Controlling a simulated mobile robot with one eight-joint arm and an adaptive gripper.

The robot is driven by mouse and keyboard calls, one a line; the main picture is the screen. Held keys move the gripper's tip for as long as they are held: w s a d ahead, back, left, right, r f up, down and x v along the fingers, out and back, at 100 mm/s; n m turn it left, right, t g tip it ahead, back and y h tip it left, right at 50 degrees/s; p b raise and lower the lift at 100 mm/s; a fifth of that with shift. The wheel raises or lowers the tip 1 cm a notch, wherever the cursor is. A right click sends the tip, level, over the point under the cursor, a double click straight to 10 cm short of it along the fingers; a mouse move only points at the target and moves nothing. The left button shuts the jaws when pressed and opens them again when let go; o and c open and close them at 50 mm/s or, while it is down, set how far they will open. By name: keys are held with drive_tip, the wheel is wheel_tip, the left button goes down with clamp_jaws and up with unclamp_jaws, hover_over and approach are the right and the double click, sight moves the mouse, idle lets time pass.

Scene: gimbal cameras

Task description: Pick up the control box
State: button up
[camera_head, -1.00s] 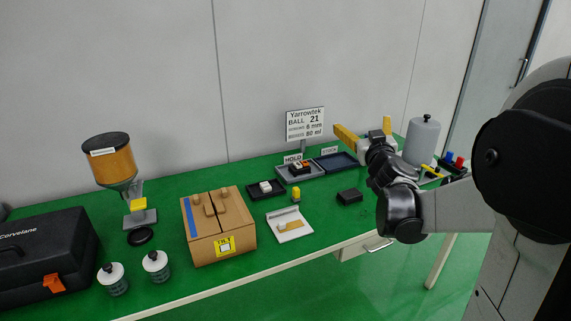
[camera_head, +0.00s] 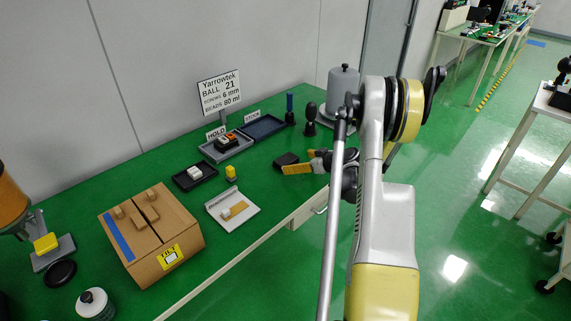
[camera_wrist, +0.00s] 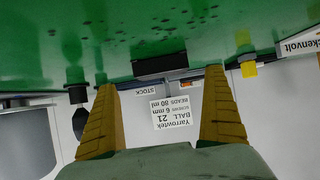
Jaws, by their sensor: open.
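A small plain black box (camera_head: 286,159) lies on the green table near its front edge. It also shows in the wrist view (camera_wrist: 160,65), ahead of and between the fingertips. My gripper (camera_head: 297,162) has yellow fingers and is open beside the box, low over the table. In the wrist view my gripper (camera_wrist: 159,80) has nothing visibly clamped between its fingers. A second dark unit with orange and white parts (camera_head: 226,141) sits in the grey HOLD tray (camera_head: 243,148). No label on either names it the control box.
The STOCK tray (camera_head: 262,127) and a grey cylinder (camera_head: 343,92) stand behind. Dark upright tools (camera_head: 310,120) stand near the cylinder. A white plate (camera_head: 247,214), yellow piece (camera_head: 231,173), black tray (camera_head: 194,177) and cardboard box (camera_head: 150,234) lie left. Bare table surrounds the black box.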

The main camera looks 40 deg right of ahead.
sight(287, 160)
drive_tip(key=x, duration=0.2)
drive_tip(key=b+x, duration=0.1)
drive_tip(key=x, duration=0.1)
drive_tip(key=b+x, duration=0.1)
drive_tip(key=x, duration=0.1)
drive_tip(key=shift+w+a+r, duration=0.15)
drive_tip(key=shift+w+r, duration=0.05)
drive_tip(key=shift+w, duration=0.2)
drive_tip(key=shift+r, duration=0.1)
drive_tip(key=c, duration=1.2)
